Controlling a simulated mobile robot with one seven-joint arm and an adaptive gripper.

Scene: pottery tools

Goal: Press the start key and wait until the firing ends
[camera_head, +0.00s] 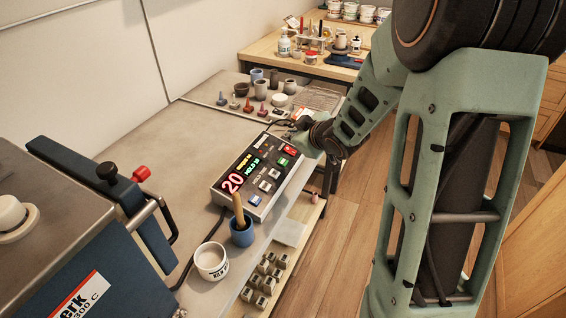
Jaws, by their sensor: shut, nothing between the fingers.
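The controller (220,187) is a grey box with a dark sloping face on the metal worktop. Its display (232,182) shows a large red 20 with small yellow and green lines, one reading HOLD 10. On its face are a green key (283,162), a red key (291,150), several pale keys and a blue key (255,201); I cannot read their labels, so I cannot tell which one is start. My gripper (285,126) is shut and empty beyond the far right end of the controller, close to the red key. Its fingertips are small and partly hidden; contact is unclear.
The blue kiln (85,262) with a metal top and red-knobbed latch stands at left. A white tub (211,261) and a blue cup (242,232) holding a wooden tool stand before the controller. Small pots and coloured cones sit behind it. My arm covers the right side.

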